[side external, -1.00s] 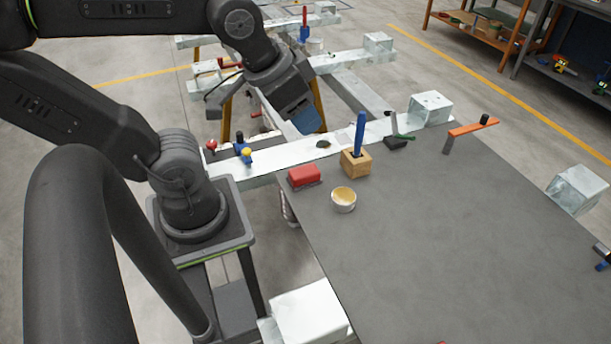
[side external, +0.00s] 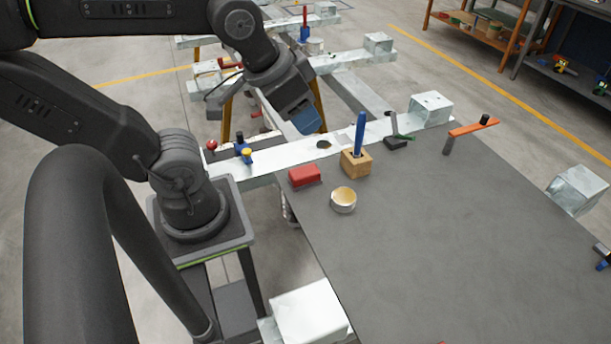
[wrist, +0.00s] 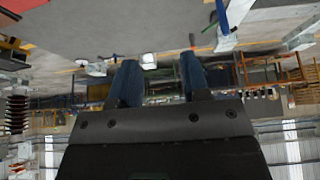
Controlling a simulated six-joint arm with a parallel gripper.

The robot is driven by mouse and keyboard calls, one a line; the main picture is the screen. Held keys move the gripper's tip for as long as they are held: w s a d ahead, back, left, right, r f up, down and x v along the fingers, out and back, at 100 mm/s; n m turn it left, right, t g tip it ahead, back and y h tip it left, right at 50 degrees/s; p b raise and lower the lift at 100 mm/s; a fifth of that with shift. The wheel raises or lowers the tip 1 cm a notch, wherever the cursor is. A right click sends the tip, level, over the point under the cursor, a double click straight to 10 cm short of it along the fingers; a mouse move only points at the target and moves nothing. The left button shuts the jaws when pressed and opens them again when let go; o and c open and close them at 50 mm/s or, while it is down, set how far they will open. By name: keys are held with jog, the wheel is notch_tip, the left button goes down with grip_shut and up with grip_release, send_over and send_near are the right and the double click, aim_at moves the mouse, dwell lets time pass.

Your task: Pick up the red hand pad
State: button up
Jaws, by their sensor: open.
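My gripper (side external: 308,124) hangs from the arm above and behind the pad, over the galvanised beam, clear of the pad. In the wrist view its two blue fingers (wrist: 158,82) stand apart with nothing between them. The wrist view looks out across the workshop, and I cannot make out the red pad in it.
A wooden block (side external: 356,165) holding a blue handle (side external: 359,134) and a small cup (side external: 343,200) stand close to the pad. The tabletop (side external: 450,240) is otherwise largely clear.

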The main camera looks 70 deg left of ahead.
jog(key=o, duration=1.1)
jog(key=n+g+y, duration=0.1)
jog(key=n+g, duration=0.5)
jog(key=n, duration=1.2)
send_over(305, 171)
jog(key=d, duration=0.1)
notch_tip(305, 171, down, 17)
jog(key=f, duration=0.9)
jog(key=a+f, duration=0.1)
jog(key=f, duration=0.4)
